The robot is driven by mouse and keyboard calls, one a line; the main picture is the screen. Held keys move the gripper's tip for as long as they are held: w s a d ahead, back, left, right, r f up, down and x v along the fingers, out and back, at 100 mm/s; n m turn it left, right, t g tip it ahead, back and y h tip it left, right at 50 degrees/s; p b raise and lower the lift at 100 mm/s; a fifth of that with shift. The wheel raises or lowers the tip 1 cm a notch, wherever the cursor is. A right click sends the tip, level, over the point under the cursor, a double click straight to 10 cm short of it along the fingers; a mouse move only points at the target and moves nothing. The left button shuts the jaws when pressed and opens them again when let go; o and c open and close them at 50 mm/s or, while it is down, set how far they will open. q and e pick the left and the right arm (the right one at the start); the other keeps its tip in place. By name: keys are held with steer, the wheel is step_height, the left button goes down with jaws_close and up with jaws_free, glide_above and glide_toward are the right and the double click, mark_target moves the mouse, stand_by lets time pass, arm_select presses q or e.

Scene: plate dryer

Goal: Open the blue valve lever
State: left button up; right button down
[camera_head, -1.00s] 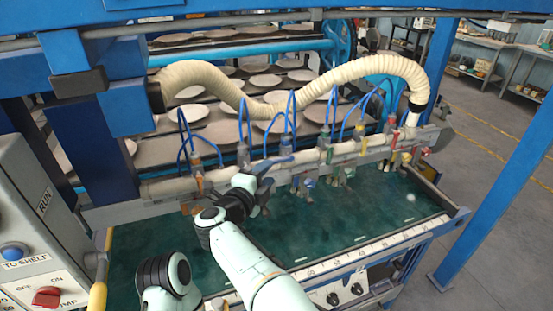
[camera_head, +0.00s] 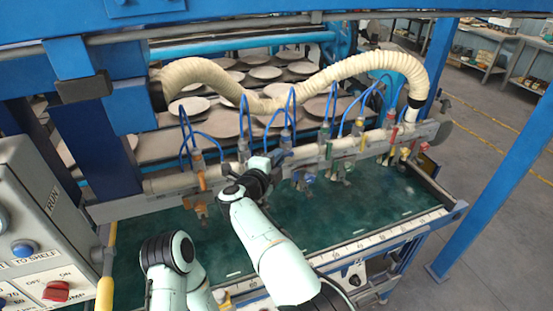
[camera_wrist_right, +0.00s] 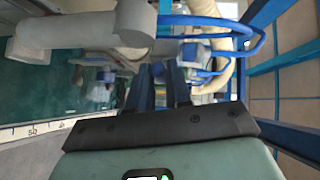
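The blue valve lever (camera_head: 280,155) is on the pipe row at mid-picture in the head view, below a blue-capped fitting. In the wrist view a blue lever-like part (camera_wrist_right: 206,72) lies just right of the fingers. My right gripper (camera_head: 262,168) is close beside the lever, and its arm hides part of the valve. I cannot tell whether a finger touches the lever. My left gripper is not in view.
Other coloured valves, such as orange (camera_head: 201,181) and green (camera_head: 327,150), flank the blue one. Thin blue hoses loop above them. A ribbed cream hose (camera_head: 340,72) runs behind. The green tray (camera_head: 345,210) below is open. A control panel (camera_head: 40,235) stands at the left.

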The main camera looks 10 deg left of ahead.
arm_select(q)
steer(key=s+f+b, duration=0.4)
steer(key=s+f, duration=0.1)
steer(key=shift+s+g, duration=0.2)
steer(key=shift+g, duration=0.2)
arm_select(e)
steer(key=n+t, duration=0.1)
steer(key=f+n+t, duration=0.2)
steer(key=n+t, duration=0.1)
steer(key=shift+w+d+h, duration=0.1)
steer(key=shift+d+h, duration=0.15)
steer(key=shift+h, duration=0.15)
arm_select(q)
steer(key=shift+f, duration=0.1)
arm_select(e)
steer(key=c, duration=1.1)
jaws_free()
steer(key=shift+w, duration=0.1)
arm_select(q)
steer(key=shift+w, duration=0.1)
arm_select(e)
steer(key=shift+w+f, duration=0.1)
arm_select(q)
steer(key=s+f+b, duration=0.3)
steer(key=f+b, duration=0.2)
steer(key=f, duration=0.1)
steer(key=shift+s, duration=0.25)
arm_select(e)
steer(key=v, duration=1.3)
steer(key=shift+s, duration=0.2)
